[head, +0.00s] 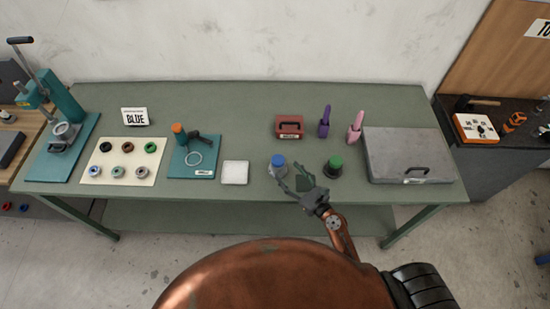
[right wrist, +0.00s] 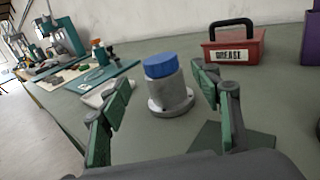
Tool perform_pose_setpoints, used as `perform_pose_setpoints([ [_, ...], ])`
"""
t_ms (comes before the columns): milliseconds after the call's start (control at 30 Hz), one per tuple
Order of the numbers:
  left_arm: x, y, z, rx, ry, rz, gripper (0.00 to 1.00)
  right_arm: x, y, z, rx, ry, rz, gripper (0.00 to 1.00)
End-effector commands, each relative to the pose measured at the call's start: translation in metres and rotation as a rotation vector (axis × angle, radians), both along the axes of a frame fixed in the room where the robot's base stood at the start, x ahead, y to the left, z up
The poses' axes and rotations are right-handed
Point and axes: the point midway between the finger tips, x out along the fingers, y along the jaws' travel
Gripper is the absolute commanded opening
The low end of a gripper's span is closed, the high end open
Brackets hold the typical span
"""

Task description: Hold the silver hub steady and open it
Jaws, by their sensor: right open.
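The silver hub (head: 278,169) with a blue cap (head: 278,160) stands upright on the green table. In the right wrist view the hub (right wrist: 172,95) has a flanged base and its blue cap (right wrist: 160,66) is on top. My right gripper (head: 292,182) is open at the hub's right front side in the head view. In the right wrist view its two fingers (right wrist: 163,95) stand apart on either side of the hub, without visible contact. My left gripper does not show.
A dark hub with a green cap (head: 334,166) stands right of my right gripper. A white pad (head: 235,172) lies left of the silver hub. Behind are a red grease box (head: 290,126), a purple bottle (head: 324,122) and a pink one (head: 355,128). A grey case (head: 408,150) fills the right end.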

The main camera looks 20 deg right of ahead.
Motion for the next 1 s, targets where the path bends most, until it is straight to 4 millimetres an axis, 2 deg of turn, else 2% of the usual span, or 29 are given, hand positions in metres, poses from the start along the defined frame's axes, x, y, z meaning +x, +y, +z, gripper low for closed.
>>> perform_pose_setpoints([
  [367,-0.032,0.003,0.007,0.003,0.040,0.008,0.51,0.039,0.014,0.003,0.001,-0.002,-0.001,0.58],
  [600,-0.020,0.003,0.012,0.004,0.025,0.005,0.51,0.067,0.025,0.001,0.000,0.000,-0.001,0.58],
  [733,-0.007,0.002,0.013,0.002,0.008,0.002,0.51,0.071,0.027,0.001,-0.001,0.000,0.000,0.58],
  [867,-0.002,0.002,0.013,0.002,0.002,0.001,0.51,0.070,0.027,0.001,-0.001,0.000,0.000,0.58],
  [1000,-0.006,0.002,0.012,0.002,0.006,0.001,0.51,0.070,0.027,0.001,0.000,0.000,0.000,0.49],
])
